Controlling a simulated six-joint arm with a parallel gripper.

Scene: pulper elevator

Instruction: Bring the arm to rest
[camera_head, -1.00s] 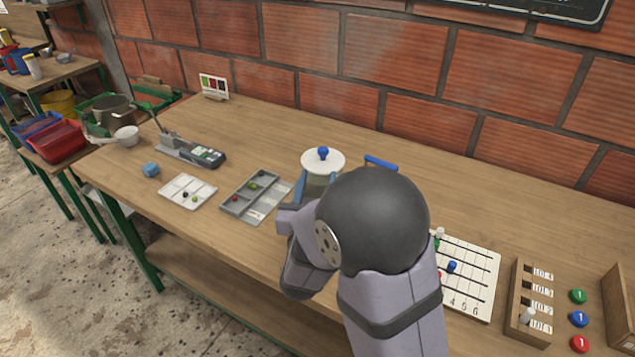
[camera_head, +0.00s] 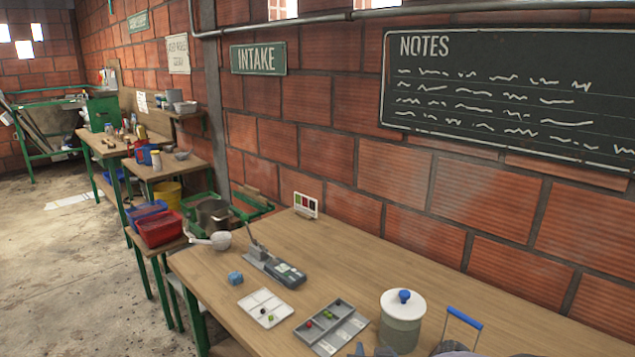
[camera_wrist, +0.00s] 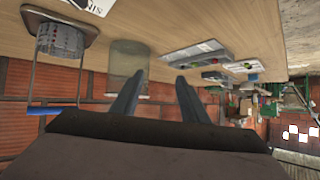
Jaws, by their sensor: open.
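My gripper (camera_wrist: 160,92) shows in the wrist view with its two dark fingers apart and nothing between them. That view is upside down, with the table at the top. A canister (camera_wrist: 127,70) stands beyond the left finger, apart from it as far as I can see. In the head view the same grey-green canister (camera_head: 402,328) has a white lid with a blue knob. Only the blue-grey fingertips of my gripper (camera_head: 371,350) show at the bottom edge, left of the canister; the rest is out of frame.
On the wooden table (camera_head: 340,258) are a grey sorting tray (camera_head: 331,327), a white tray (camera_head: 265,308), a meter (camera_head: 285,272), a blue cube (camera_head: 235,278) and a white scoop (camera_head: 221,240). A blue-handled container (camera_wrist: 62,40) is near the canister.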

